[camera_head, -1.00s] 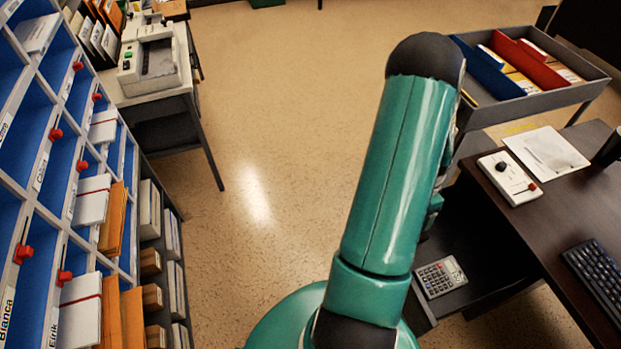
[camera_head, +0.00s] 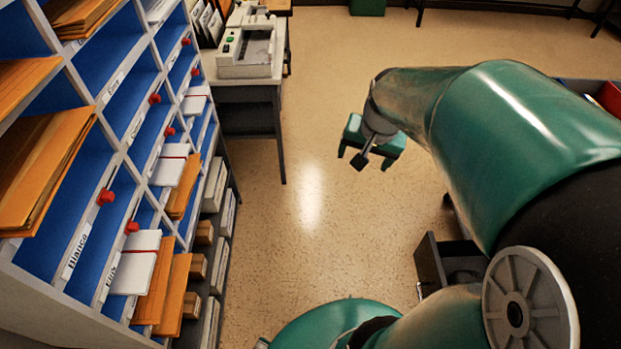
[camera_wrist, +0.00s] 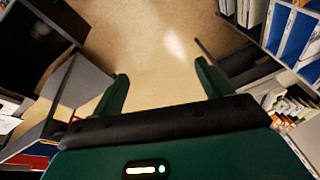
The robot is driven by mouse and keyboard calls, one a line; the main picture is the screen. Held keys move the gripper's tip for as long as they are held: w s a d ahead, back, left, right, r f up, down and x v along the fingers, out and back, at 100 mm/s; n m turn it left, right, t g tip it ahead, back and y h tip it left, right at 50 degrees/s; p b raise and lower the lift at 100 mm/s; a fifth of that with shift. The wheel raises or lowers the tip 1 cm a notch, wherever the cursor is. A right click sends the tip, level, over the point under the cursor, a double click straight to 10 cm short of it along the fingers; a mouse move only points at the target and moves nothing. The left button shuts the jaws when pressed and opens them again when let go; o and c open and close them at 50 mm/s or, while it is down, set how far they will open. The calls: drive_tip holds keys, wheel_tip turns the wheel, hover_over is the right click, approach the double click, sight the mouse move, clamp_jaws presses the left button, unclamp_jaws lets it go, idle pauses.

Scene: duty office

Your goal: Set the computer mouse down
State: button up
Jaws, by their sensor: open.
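My gripper (camera_head: 364,156) hangs over open floor in the middle of the head view, well clear of the furniture. In the wrist view its two green fingers (camera_wrist: 162,80) stand wide apart with only tan floor between them. It is open and empty. I see no computer mouse in either view now. My raised arm hides most of the right side of the head view, where a desk would show.
Pigeonholes (camera_head: 128,122) with orange and white envelopes fill the left. A small table (camera_head: 250,95) bears a grey machine (camera_head: 246,50). An open drawer (camera_head: 430,265) is at lower right, a tray with a red divider (camera_head: 608,97) at right. The middle floor is free.

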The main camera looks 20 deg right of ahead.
drive_tip(key=s+a+r+n+t, duration=0.1)
drive_tip(key=s+a+r+n, duration=0.3)
drive_tip(key=a, duration=0.4)
drive_tip(key=s+a+r+n+t, duration=0.1)
drive_tip(key=s+a+r+n, duration=0.2)
drive_tip(key=a, duration=0.5)
drive_tip(key=shift+s+r+n+y, duration=0.35)
drive_tip(key=shift+r+n, duration=0.1)
drive_tip(key=shift+n, duration=0.15)
